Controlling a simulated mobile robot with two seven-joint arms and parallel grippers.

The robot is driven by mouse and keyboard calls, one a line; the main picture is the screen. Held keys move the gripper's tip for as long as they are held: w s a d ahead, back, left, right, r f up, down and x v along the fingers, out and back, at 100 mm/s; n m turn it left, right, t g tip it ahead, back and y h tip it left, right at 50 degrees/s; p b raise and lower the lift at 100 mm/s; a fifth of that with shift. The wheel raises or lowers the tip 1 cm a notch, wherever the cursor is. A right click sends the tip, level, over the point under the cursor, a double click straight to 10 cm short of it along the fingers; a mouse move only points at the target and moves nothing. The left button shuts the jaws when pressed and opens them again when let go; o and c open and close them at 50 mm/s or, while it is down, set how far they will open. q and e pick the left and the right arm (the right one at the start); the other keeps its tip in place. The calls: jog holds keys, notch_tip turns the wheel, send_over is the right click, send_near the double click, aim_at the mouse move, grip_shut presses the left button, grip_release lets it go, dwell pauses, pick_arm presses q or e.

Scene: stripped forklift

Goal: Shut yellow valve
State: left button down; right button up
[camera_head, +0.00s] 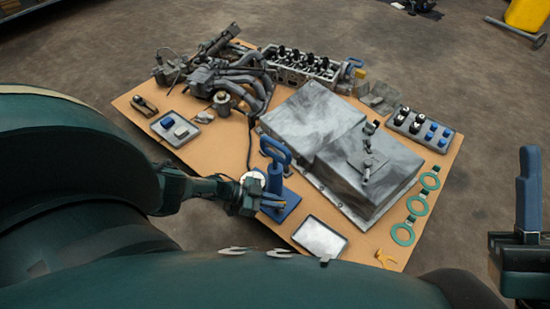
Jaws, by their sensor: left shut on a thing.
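My left gripper (262,193) reaches in from the left and is at the blue upright fixture (276,153) with a loop-shaped top, near the table's front left edge. It is shut on this fixture, though the fingers and the exact contact are hard to make out. No thing is clearly a yellow valve. A small yellow piece (386,258) lies at the front corner of the table, and a small yellow block (359,74) is at the back beside the engine head.
The tan table (283,232) holds a large grey metal housing (345,150), a pipe assembly (235,75), an engine head (300,66), green rings (403,234), a white tray (320,237) and a grey tray with knobs (421,129). The floor around is mostly clear.

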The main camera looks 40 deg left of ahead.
dwell(0.6)
pick_arm(q)
jog(key=c, duration=1.5)
grip_release()
